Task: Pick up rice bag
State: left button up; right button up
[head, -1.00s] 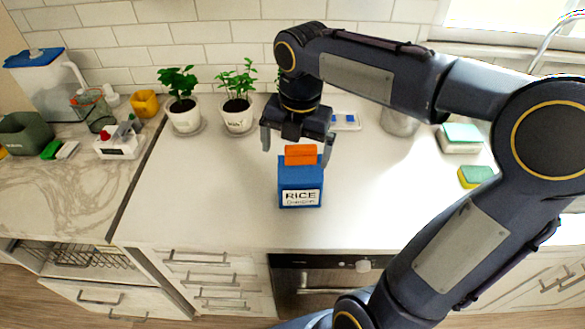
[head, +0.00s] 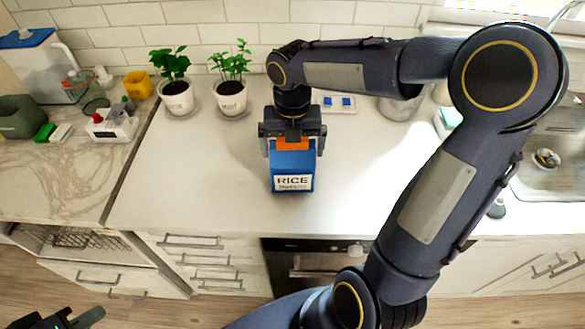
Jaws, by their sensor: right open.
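The rice bag (head: 292,168) is a blue upright pack with a white "RICE" label and an orange top. It stands on the white counter (head: 200,195) in the middle of the head view. My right gripper (head: 293,150) comes down from above with its fingers on either side of the bag's upper part. It is open, and its body partly hides the orange top. Whether a finger touches the bag is unclear. My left gripper (head: 62,319) is only partly in view at the bottom left, away from the bag.
Two potted plants (head: 177,97) (head: 231,97) stand behind and left of the bag. A metal canister (head: 400,106) and a white holder with blue squares (head: 338,105) are at the back right. A sink (head: 550,185) is at far right. The counter left of the bag is clear.

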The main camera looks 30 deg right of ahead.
jog(key=shift+c, duration=0.3)
jog(key=shift+r, duration=0.1)
jog(key=c, duration=1.6)
jog(key=shift+r, duration=0.15)
jog(key=shift+c, duration=0.2)
